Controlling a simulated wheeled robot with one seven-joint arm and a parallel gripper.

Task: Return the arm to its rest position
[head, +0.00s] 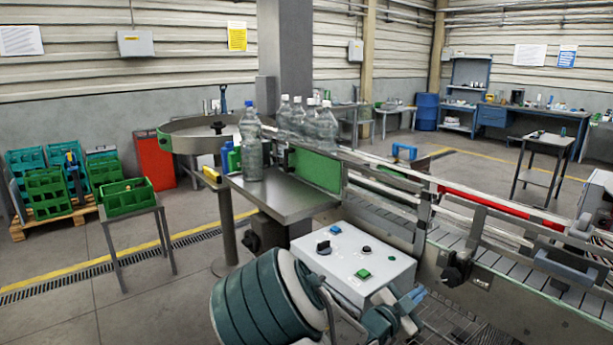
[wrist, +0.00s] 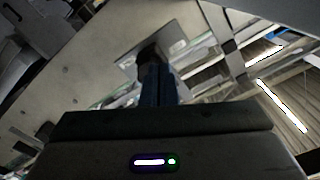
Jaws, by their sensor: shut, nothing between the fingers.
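My arm (head: 258,300) shows at the bottom middle of the head view as thick teal rounded links, folded low in front of the grey control box (head: 352,262). A smaller teal part of it shows to the right, beside the box's lower edge. My gripper (wrist: 152,66) shows in the wrist view as narrow blue fingers beyond the dark wrist housing with a lit strip. The fingers are together with nothing held.
A clear bottle (head: 251,145) stands on the steel plate (head: 285,198), with several more behind it. The conveyor (head: 480,240) runs to the right. A green crate (head: 128,197) sits on a small stand at left. The floor between stand and machine is clear.

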